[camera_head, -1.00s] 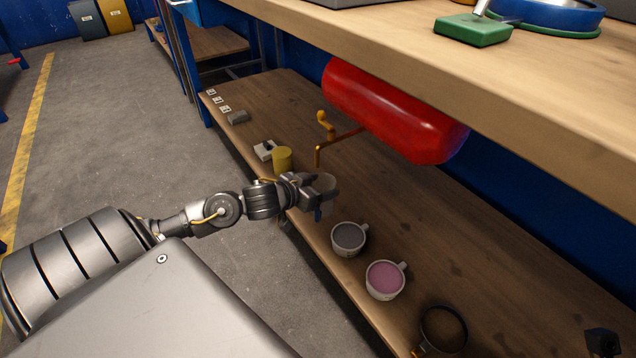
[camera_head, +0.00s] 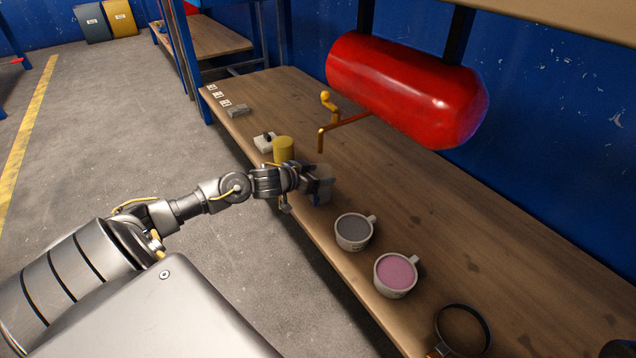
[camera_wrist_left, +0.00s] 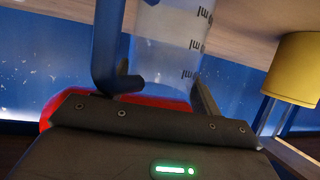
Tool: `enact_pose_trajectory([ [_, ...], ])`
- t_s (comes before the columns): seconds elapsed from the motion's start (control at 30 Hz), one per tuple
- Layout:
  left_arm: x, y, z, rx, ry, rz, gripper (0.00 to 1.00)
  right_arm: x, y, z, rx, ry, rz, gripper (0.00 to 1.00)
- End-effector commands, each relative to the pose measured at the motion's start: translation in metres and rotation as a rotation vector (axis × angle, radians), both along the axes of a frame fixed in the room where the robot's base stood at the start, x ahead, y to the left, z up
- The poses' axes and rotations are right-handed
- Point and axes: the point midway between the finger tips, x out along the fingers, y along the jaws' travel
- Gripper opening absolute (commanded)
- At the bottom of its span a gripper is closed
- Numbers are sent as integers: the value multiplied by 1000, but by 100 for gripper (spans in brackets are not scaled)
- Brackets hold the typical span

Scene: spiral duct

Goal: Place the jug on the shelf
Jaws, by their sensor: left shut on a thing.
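The jug (camera_head: 322,186) is clear, with dark measuring marks and a blue handle. My left gripper (camera_head: 306,180) is shut on it, over the front edge of the wooden shelf (camera_head: 440,215). In the left wrist view the clear jug wall (camera_wrist_left: 168,45) stands between the fingers (camera_wrist_left: 165,92), with the blue handle (camera_wrist_left: 107,45) at the left. I cannot tell whether the jug's base touches the wood. My right gripper is not in view.
A yellow cylinder (camera_head: 283,149) stands just behind the jug. A grey-filled cup (camera_head: 353,233), a pink-filled cup (camera_head: 395,275) and a dark ring (camera_head: 463,328) are nearer. Wood farther right is clear.

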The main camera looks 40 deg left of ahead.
Motion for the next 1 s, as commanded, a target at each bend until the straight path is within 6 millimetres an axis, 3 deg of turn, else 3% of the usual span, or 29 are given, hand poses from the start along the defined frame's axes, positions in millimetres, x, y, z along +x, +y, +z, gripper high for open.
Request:
enact_pose_trajectory([
  [0.07,1,1,-11,1,-3,1,30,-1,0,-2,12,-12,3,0],
  [0.5,0,0,-12,-1,-2,1,30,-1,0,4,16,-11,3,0],
  [0.53,0,0,-13,-1,-2,0,68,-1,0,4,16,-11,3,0],
  [0.67,0,0,-13,0,-2,0,85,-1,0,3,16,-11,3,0],
  [1.0,0,0,-10,1,-2,1,87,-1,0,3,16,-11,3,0],
])
